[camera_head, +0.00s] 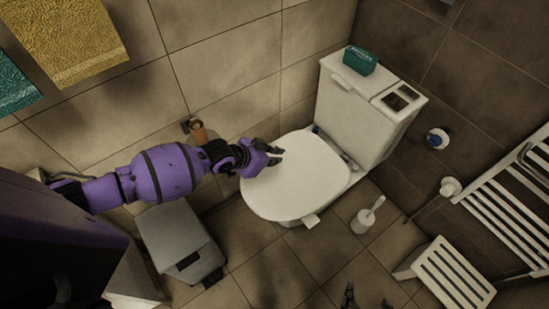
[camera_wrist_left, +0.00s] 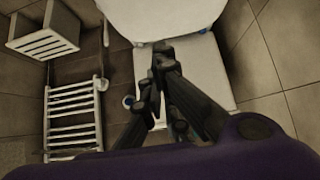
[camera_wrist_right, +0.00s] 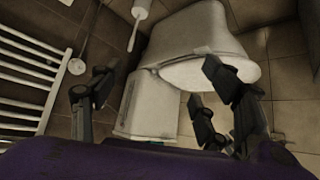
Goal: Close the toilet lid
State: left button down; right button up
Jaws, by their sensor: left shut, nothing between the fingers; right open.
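The white toilet lid (camera_head: 298,180) lies flat over the bowl in the head view, in front of the tank (camera_head: 355,112). The lid also shows at the top of the left wrist view (camera_wrist_left: 165,14). My left gripper (camera_head: 277,155) is shut and empty at the lid's left edge; I cannot tell whether it touches. Its fingers show together in the left wrist view (camera_wrist_left: 163,52). My right gripper (camera_head: 367,300) is open and empty at the bottom edge of the head view, away from the toilet. Its spread fingers frame the toilet in the right wrist view (camera_wrist_right: 160,72).
A green box (camera_head: 360,60) sits on the tank. A toilet brush (camera_head: 368,215) stands on the floor right of the bowl. A white stool (camera_head: 447,274) and a slatted rack (camera_head: 505,205) are at the right. A grey bin (camera_head: 180,243) stands below my left arm.

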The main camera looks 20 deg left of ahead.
pick_arm(q)
jog(key=b, duration=0.4)
send_over(261, 205)
notch_tip(261, 205, down, 9)
jog(key=s+f+b, duration=0.1)
jog(key=f+b, duration=0.2)
jog(key=f, duration=0.1)
jog(key=a+f+b, duration=0.1)
jog(key=f+b, duration=0.2)
jog(key=f, duration=0.2)
jog(key=s+a+f+b, duration=0.1)
jog(key=f+b, duration=0.2)
jog(key=f, duration=0.2)
jog(key=shift+s, duration=0.3)
jog(key=shift+a+f+b, duration=0.1)
jog(key=shift+f+b, duration=0.45)
jog(key=shift+f, duration=0.2)
pick_arm(e)
jog(key=s+f, duration=0.2)
jog(key=f, duration=0.5)
jog(key=s+f+g, duration=0.1)
jog(key=s+f, duration=0.1)
jog(key=f, duration=0.4)
jog(key=shift+s+a+f, duration=0.3)
jog(key=shift+a+f, duration=0.1)
